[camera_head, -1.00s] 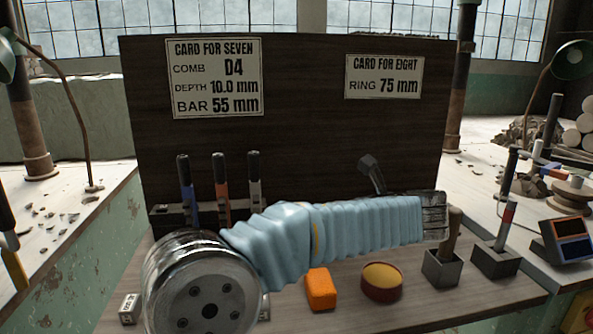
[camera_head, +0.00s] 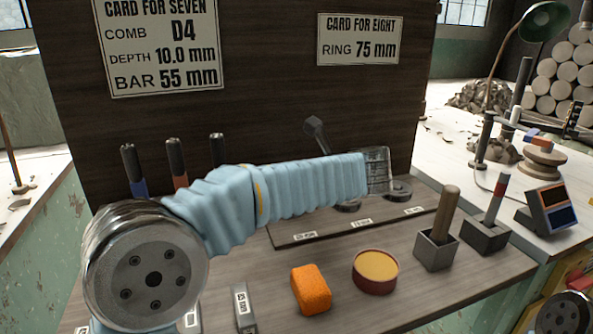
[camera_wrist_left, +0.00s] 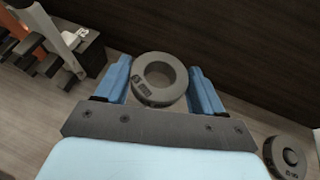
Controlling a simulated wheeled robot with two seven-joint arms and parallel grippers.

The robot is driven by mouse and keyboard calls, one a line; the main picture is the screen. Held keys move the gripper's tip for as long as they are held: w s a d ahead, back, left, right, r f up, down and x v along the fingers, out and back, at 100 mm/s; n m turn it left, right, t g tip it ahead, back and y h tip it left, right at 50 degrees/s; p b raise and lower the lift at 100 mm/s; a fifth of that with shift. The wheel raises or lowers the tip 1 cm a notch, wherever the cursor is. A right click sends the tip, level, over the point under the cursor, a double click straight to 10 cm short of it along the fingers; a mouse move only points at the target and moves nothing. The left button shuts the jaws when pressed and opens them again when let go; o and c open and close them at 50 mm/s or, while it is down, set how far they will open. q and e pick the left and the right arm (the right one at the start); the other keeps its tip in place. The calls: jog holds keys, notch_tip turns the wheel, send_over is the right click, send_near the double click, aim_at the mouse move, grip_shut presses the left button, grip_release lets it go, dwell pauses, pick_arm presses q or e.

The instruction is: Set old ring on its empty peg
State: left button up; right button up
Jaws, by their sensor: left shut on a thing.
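My left gripper (camera_head: 379,173) reaches in over the back of the bench, its blue-sleeved arm crossing the head view. In the left wrist view its blue-padded fingers (camera_wrist_left: 163,88) are shut on a dark grey ring (camera_wrist_left: 180,83) with a marking on its side. The ring's open hole shows no peg inside. A second dark ring with a knob or peg in its centre (camera_wrist_left: 285,157) stands at lower right there. In the head view a labelled dark rack (camera_head: 285,239) lies under the arm, which hides part of it and most of a dark ring (camera_head: 346,208).
An orange block (camera_head: 311,289) and a round tin (camera_head: 375,271) stand in front of the rack. Two square holders (camera_head: 436,251) (camera_head: 486,236) with upright tools stand at right. A dark board with cards (camera_head: 270,100) rises behind. Bare bench lies between the tin and holders.

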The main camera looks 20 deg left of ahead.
pick_arm(q)
jog(key=shift+f+b, duration=1.4)
jog(key=shift+f, duration=1.3)
jog(key=shift+f+b, duration=0.65)
jog(key=shift+f, duration=1)
jog(key=shift+f, duration=0.1)
jog(key=o, duration=1.4)
jog(key=shift+o, duration=0.2)
jog(key=v, duration=1.4)
jog(key=shift+p, duration=0.3)
